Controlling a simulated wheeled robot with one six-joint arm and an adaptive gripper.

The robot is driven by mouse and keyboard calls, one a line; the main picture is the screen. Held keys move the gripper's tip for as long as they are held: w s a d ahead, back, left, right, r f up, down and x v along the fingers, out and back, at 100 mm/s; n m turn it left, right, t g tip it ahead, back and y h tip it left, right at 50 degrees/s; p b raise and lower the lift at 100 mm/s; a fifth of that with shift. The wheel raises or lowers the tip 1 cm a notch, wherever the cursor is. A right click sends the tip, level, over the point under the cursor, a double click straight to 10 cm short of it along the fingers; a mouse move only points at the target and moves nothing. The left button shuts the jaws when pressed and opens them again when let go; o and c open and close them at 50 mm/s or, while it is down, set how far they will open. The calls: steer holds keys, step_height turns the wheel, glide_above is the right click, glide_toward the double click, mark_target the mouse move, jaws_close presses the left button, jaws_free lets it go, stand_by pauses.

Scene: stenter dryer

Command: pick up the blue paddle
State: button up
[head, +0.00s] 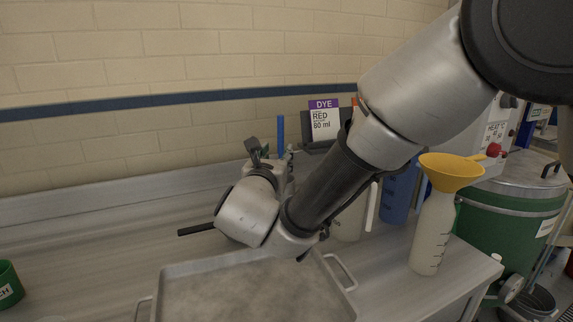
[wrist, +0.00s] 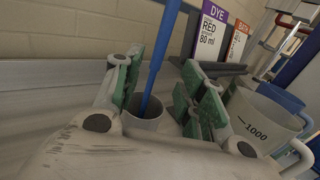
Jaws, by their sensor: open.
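The blue paddle (wrist: 158,58) stands upright, slightly tilted, in a small grey holder (wrist: 146,122). Its upper end shows in the head view (head: 281,134), above my gripper. My gripper (wrist: 166,88) is open in the wrist view, with a green-padded finger on each side of the paddle's shaft. I cannot tell from these frames whether either finger touches the shaft. In the head view my gripper (head: 268,158) is partly hidden behind my own wrist. The paddle's lower end is hidden inside the holder.
A dye sign (head: 325,122) stands behind. A 1000-marked jug (wrist: 262,122) is close to the right finger. A metal tray (head: 176,274) lies in front. A bottle with a yellow funnel (head: 432,232) stands at right, a green cup (head: 8,282) at far left.

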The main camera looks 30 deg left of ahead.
mark_target(280, 146)
steer(key=x, duration=0.7)
steer(key=shift+w+a+r, duration=0.1)
steer(key=shift+w+a, duration=0.15)
jaws_close()
